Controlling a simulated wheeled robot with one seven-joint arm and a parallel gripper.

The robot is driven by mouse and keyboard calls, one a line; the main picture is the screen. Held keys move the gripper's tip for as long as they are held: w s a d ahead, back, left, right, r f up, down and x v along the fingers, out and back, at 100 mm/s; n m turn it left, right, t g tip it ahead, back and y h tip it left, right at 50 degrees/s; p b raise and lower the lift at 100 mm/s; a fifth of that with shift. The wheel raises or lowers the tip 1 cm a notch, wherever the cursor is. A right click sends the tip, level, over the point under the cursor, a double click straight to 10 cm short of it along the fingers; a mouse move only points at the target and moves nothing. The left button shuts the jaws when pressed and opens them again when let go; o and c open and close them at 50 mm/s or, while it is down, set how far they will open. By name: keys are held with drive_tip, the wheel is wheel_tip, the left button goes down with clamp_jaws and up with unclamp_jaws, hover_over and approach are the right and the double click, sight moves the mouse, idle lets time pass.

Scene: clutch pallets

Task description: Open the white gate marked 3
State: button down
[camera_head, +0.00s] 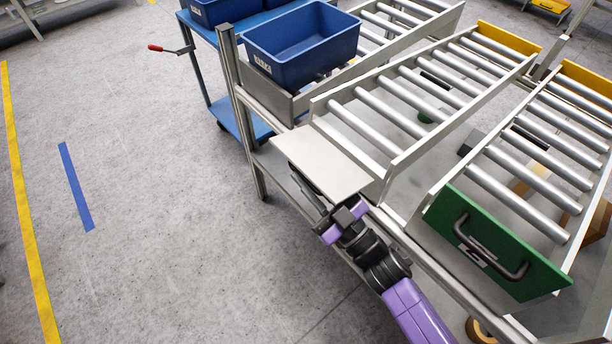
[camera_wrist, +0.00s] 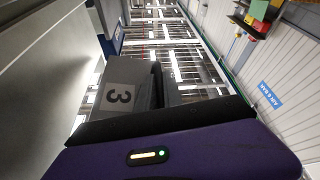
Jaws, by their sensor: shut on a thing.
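The white gate (camera_head: 322,163) is at the front end of the middle roller lane. It is swung down and outward, close to flat, so the lane's end is open above it.
A green gate (camera_head: 470,215) with a dark handle stands upright closing the right lane. A blue bin (camera_head: 300,50) sits on the left lane. A blue cart (camera_head: 235,118) stands behind the rack. Grey floor (camera_head: 150,200) on the left is clear, with yellow and blue tape.

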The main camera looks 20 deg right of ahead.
drive_tip(key=shift+f, duration=0.1)
idle(0.3)
drive_tip(key=c, duration=1.8)
unclamp_jaws()
drive_tip(key=shift+o, duration=0.2)
drive_tip(key=v, duration=0.8)
drive_tip(key=shift+b, duration=0.3)
drive_tip(key=shift+a, duration=0.1)
